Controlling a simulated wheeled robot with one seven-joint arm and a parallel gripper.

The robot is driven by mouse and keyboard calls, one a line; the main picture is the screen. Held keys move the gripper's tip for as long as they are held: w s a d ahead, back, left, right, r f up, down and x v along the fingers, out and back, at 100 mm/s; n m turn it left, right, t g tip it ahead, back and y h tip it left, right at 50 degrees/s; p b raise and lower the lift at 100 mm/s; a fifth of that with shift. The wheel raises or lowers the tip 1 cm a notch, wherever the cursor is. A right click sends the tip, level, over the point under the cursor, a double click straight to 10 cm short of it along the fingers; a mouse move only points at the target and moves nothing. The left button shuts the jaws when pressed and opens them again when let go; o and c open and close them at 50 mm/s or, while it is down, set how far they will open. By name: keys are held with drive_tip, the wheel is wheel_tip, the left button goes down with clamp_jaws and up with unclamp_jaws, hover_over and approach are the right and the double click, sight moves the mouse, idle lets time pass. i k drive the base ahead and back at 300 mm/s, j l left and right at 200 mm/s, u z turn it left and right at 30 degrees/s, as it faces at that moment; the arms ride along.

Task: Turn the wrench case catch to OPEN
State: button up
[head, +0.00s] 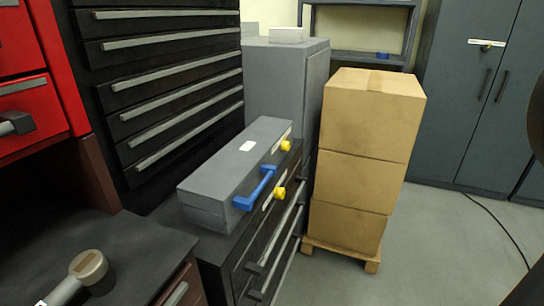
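A long grey case (225,172) lies shut on top of a dark drawer cabinet, with a white label on its lid. A blue handle (256,188) is on its front side. A yellow catch (285,146) with a pale plate sits toward the far end of that side. A second yellow knob (280,193), also beside a pale plate, is nearer and lower; I cannot tell whether it is on the case or the cabinet front. The plate markings are too small to read. My gripper is not in view.
The dark drawer cabinet (234,283) has protruding handles. A bench with a mallet-like tool (88,268) is at lower left. Stacked cardboard boxes (362,125) stand on a pallet (343,252) to the right. Floor (440,245) is clear there, except a black cable (500,222).

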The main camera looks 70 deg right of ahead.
sight(284, 145)
drive_tip(key=z, duration=1.35)
drive_tip(key=i+l+z, duration=0.35)
drive_tip(key=k, duration=0.1)
